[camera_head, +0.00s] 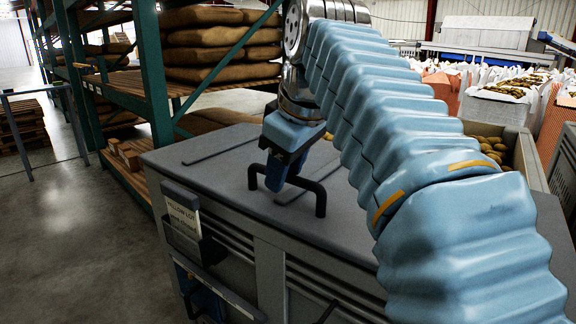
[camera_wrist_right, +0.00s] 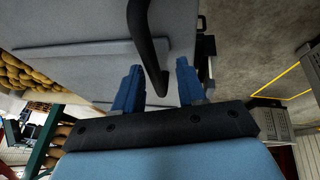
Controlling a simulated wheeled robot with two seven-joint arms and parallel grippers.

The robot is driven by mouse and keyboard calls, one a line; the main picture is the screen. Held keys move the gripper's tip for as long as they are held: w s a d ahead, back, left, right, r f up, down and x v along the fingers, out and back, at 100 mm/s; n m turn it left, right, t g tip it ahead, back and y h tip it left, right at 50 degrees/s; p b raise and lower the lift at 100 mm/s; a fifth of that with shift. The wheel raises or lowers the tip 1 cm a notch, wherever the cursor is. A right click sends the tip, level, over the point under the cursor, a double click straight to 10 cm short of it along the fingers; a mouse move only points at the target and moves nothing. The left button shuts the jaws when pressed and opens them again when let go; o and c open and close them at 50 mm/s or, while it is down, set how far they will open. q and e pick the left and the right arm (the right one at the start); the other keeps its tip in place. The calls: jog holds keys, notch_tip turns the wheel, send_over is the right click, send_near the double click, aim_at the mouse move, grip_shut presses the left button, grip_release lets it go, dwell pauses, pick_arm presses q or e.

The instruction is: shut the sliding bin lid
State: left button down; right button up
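The grey sliding lid (camera_head: 225,160) lies on top of the grey bin (camera_head: 268,270). At the bin's right end an opening shows potatoes (camera_head: 490,148); my right arm hides much of the lid's right part. A black bar handle (camera_head: 320,203) stands on the lid. My right gripper (camera_head: 277,180) is down at the handle. In the right wrist view its two blue fingers (camera_wrist_right: 158,80) are apart, with the handle (camera_wrist_right: 143,35) between them. A gap shows beside the right-hand finger; the left-hand finger is close to the bar. My left gripper is not in view.
A label holder (camera_head: 182,222) is on the bin's front left. A green rack (camera_head: 152,70) with stacked sacks stands behind, left. A metal rail (camera_head: 45,92) is at the far left. Filled crates and sacks (camera_head: 500,85) stand behind, right. The floor (camera_head: 80,240) at left is clear.

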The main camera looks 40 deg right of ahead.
jog(key=shift+d, duration=0.15)
jog(key=shift+s+r, duration=0.1)
jog(key=shift+r, duration=0.1)
jog(key=p+v, duration=0.2)
jog(key=v, duration=1.1)
jog(key=shift+s+r, duration=0.1)
